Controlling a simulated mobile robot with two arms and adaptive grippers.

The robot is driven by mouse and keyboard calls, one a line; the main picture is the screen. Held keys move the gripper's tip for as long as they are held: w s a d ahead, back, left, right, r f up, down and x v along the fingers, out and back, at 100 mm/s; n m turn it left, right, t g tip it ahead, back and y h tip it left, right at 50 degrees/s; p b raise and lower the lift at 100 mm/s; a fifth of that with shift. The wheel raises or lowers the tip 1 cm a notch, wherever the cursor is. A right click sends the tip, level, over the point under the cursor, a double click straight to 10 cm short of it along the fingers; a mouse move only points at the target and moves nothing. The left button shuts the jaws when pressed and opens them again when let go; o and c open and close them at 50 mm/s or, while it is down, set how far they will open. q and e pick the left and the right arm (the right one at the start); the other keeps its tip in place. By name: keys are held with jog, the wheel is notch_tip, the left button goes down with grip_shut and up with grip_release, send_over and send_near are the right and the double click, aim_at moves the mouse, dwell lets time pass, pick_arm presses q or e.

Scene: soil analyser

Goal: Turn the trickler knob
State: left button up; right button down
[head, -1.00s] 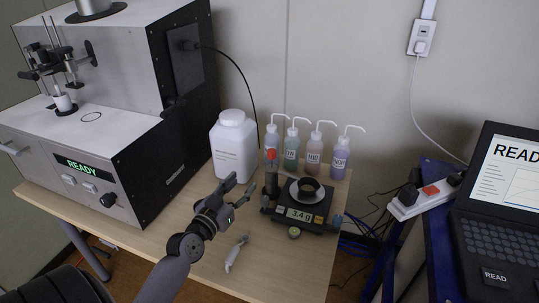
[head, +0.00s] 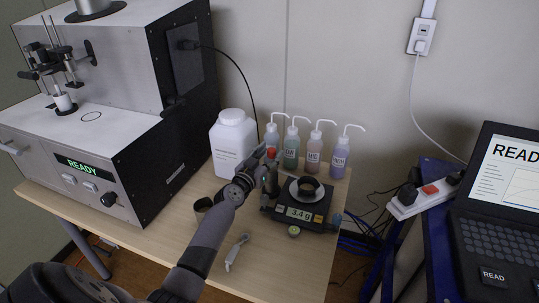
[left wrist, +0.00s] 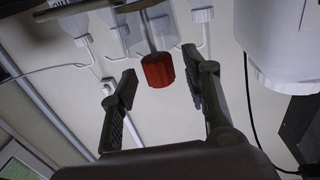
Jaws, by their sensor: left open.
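The trickler's red knob (head: 271,153) sits at the top of the trickler beside the balance (head: 312,214). My left gripper (head: 264,162) is at the knob in the head view and hides much of the trickler's body. In the left wrist view the red knob (left wrist: 158,70) shows between the two spread fingers of my left gripper (left wrist: 158,64), with a visible gap on each side. The gripper is open. The balance reads 3.4 g and carries a small dark cup (head: 307,187) on its pan. My right gripper is not in view.
A white jar (head: 232,145) stands behind my left arm, with several wash bottles (head: 313,153) at the back. A dark cup (head: 203,206) and a small pale tool (head: 236,252) are on the table. The large analyser (head: 120,130) fills the left; a laptop (head: 505,195) is at right.

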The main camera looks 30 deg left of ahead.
pick_arm(q)
jog(key=shift+c, duration=0.3)
grip_shut()
dwell(0.4)
